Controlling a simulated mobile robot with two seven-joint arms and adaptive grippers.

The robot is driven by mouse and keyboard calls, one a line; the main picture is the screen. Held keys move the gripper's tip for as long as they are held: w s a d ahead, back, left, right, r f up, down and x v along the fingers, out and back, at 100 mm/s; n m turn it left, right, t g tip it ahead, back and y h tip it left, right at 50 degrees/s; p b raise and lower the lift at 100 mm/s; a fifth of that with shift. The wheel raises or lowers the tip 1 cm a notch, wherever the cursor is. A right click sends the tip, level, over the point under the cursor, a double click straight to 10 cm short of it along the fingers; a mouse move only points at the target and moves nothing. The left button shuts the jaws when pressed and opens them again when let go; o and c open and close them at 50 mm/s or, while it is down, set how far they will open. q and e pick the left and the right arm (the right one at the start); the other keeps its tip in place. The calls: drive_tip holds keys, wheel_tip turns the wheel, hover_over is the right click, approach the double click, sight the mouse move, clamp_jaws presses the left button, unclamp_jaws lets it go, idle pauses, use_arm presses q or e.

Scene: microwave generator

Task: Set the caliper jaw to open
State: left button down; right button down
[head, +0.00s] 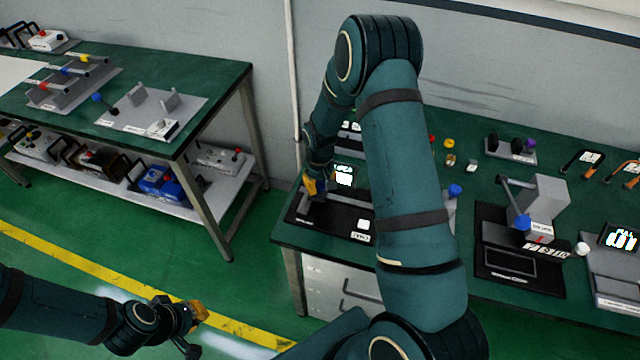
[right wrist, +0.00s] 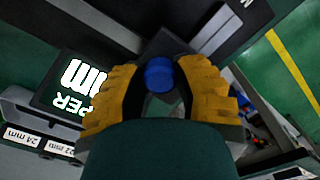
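The caliper station sits on a black mat (head: 350,222) at the left end of the right-hand bench. Its lit display (head: 343,175) also shows in the right wrist view (right wrist: 78,82), with letters ending in "PER" and "mm". My right gripper (head: 314,187) is down at the left side of this station. In the right wrist view, its spread orange fingers (right wrist: 158,82) are on either side of a blue knob (right wrist: 158,74), with a gap visible on the left. The caliper jaw is not clearly seen. My left gripper (head: 196,313) hangs over the floor, far from the bench; its opening is unclear.
A second station with a blue-knobbed lever (head: 522,222) stands to the right on the bench. Labelled sample blocks (right wrist: 38,140) lie near the display. Another bench (head: 130,75) holds fixtures at left. Green floor lies open between benches.

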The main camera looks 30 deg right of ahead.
drive_tip(key=s+d+b, duration=0.1)
drive_tip(key=s+d, duration=0.3)
drive_tip(key=shift+s, duration=0.45)
drive_tip(key=shift+d, duration=0.1)
drive_tip(key=c, duration=0.6)
unclamp_jaws()
drive_tip(key=shift+s+d, duration=0.1)
drive_tip(key=shift+c, duration=0.2)
drive_tip(key=shift+r, duration=0.25)
wheel_tip(320, 180, up, 12)
drive_tip(key=shift+f, duration=0.2)
